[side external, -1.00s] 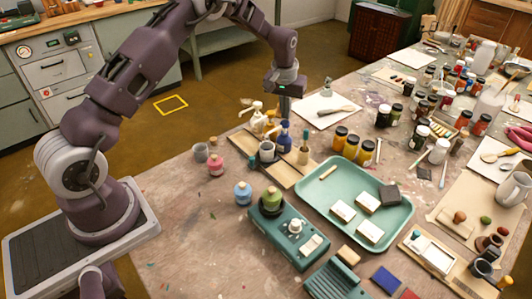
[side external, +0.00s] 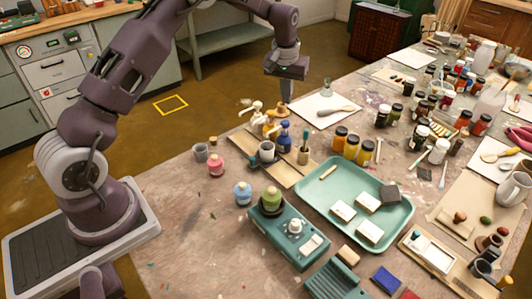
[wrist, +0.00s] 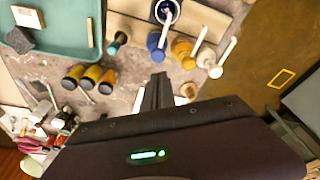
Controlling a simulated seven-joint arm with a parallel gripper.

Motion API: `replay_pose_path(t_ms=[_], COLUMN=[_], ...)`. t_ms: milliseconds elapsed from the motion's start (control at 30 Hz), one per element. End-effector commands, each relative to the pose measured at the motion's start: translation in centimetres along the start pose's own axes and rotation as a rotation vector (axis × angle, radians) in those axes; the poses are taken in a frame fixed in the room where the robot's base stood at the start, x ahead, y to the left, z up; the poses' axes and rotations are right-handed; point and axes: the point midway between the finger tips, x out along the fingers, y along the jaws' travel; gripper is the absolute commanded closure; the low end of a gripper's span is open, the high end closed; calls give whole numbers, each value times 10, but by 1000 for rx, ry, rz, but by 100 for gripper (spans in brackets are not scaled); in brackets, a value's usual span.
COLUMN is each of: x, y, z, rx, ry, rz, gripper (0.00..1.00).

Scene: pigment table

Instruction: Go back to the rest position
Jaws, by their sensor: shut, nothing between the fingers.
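My gripper (side external: 287,90) is shut and empty. In the side view it hangs above the far edge of the table (side external: 190,240), pointing down, behind the group of pump bottles. In the wrist view my gripper (wrist: 158,82) shows as a narrow pair of closed dark fingers. Below it in the picture is the dark gripper housing with a green light. Nothing is touching the fingers.
Pump bottles (side external: 270,122) and a blue bottle (side external: 285,137) stand close in front of my gripper. A white sheet with a brush (side external: 318,117) lies to its right. A green tray (side external: 395,233) holds several blocks.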

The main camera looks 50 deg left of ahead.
Motion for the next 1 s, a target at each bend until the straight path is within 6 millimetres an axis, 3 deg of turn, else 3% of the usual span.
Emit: replay_pose_path(t_ms=[367,467,533,667,700,800,900,1000], x=[-9,-37,-82,-176,-201,-248,-270,-270], y=[0,3,7,5,1,-14,-34,-54], z=[-1,6,23,86,112,184,257,315], rx=[1,17,47,139,171,261,352,425], ry=[0,15,37,88,105,153,203,244], rz=[1,16,40,93,109,142,165,176], gripper=[100,100,100,100,100,100,100,100])
